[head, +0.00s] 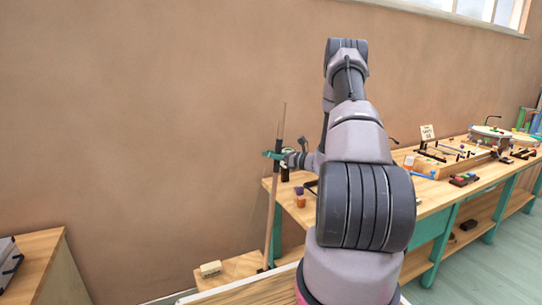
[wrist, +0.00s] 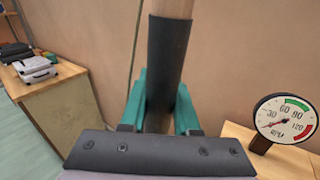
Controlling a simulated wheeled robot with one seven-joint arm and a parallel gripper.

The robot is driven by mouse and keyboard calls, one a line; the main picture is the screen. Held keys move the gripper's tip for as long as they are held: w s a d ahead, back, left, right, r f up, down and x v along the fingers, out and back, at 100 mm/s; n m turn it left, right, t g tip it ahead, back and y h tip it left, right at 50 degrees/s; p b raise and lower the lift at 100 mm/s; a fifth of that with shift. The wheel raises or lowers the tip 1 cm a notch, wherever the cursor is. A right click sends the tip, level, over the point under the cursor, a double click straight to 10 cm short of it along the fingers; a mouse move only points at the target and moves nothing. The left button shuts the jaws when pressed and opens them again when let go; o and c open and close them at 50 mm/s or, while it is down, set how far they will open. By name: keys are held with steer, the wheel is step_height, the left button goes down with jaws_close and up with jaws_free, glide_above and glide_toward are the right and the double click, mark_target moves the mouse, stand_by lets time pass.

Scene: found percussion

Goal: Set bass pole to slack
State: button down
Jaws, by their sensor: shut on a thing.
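The bass pole (head: 270,215) is a thin wooden pole with a dark sleeve. It stands nearly upright, leaning slightly right at its top, by the left end of the workbench. My gripper (head: 276,154) has teal fingers and is shut on the pole at about mid-height. In the wrist view the dark sleeve (wrist: 167,65) runs down between the teal fingers of my gripper (wrist: 160,100). A thin cord (wrist: 136,50) shows left of the pole. A round dial (wrist: 284,118) marked 30 to 120 stands to the right, its needle pointing to the lower left.
The long workbench (head: 440,192) with teal legs carries several small instruments on the right. A pale block (head: 210,268) lies on a low wooden surface near the pole's foot. A wooden cabinet (head: 45,265) stands at the left. The wall behind the pole is bare.

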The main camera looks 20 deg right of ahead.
steer(key=a+f+n+g+h, duration=0.1)
steer(key=a+n, duration=0.1)
steer(key=a, duration=1.5)
steer(key=shift+s+a+f+n, duration=0.15)
steer(key=shift+s+n, duration=0.15)
steer(key=shift+s, duration=0.1)
steer(key=shift+a, duration=0.15)
steer(key=c, duration=0.7)
jaws_free()
steer(key=shift+a, duration=0.15)
steer(key=shift+o, duration=0.2)
steer(key=shift+d, duration=0.2)
steer(key=shift+d, duration=0.1)
steer(key=v, duration=1)
steer(key=shift+s+r, duration=0.25)
steer(key=shift+s, duration=0.05)
